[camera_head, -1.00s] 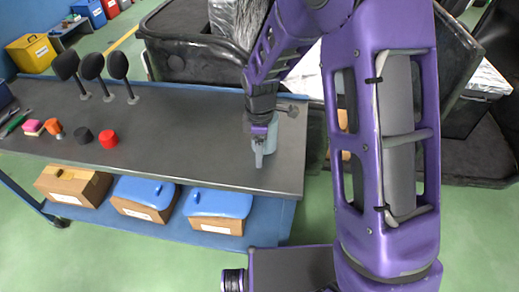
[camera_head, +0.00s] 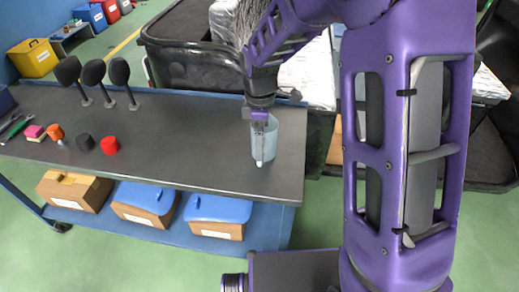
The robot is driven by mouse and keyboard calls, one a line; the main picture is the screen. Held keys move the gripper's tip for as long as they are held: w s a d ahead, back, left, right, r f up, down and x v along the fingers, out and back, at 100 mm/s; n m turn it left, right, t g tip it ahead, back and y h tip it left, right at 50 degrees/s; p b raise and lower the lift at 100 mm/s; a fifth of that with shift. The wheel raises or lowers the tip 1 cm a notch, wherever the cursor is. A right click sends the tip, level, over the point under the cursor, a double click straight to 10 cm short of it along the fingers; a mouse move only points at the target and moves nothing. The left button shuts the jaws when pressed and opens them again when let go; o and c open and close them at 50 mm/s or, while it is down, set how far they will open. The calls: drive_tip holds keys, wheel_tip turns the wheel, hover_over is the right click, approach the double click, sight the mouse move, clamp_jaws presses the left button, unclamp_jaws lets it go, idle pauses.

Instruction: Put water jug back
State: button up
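A pale blue-grey jug (camera_head: 272,140) stands upright at the right end of the dark bench top (camera_head: 200,130). My gripper (camera_head: 261,156) points down at the jug, with its grey fingers overlapping the jug's near and left side in the head view. The fingers and the jug are close in colour, so I cannot tell whether they touch, or whether the gripper is open or shut. Part of the jug is hidden behind the gripper.
A red knob-like piece (camera_head: 109,145), a black one (camera_head: 85,142) and several small tools lie at the bench's left. Three black paddle-shaped items (camera_head: 93,73) stand at its back. Blue-lidded boxes (camera_head: 219,208) sit on the shelf below. A large black bin (camera_head: 185,65) stands behind.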

wheel_tip(320, 180, up, 5)
drive_tip(key=shift+r+p, duration=0.15)
drive_tip(key=shift+p, duration=0.15)
idle(0.4)
